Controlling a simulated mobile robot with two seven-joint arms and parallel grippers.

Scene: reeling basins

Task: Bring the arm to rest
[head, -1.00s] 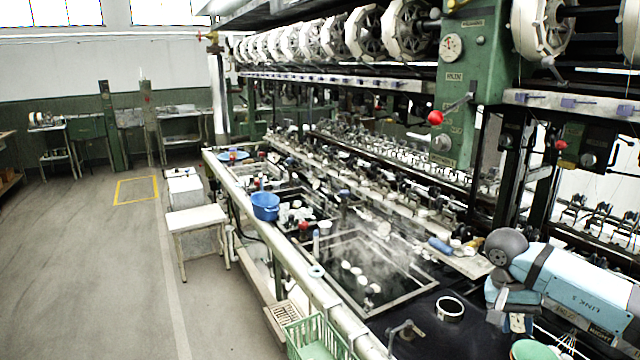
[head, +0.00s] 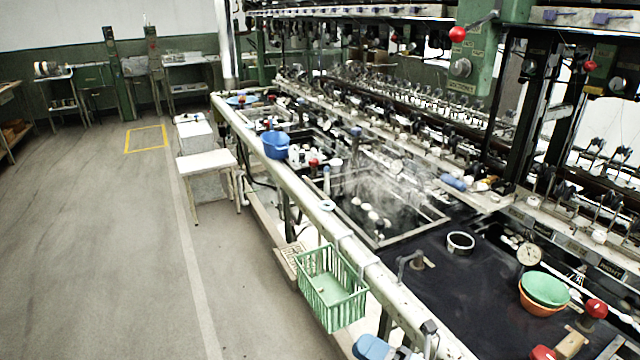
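Part of my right arm, light blue and grey, shows at the bottom edge of the head view, with what looks like my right gripper (head: 404,352) cut off by the frame. It is in front of the basin bench, to the right of the green basket. Its fingers cannot be made out, so I cannot tell whether it is open or shut. I see nothing held in it. My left gripper is not in view.
A green basket (head: 332,288) hangs at the bench's front rail (head: 300,192). Green and orange bowls (head: 545,290) are stacked on the dark bench top, near a metal ring (head: 461,242). A blue tub (head: 275,145) and white stool (head: 206,161) stand farther off. Floor at left is clear.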

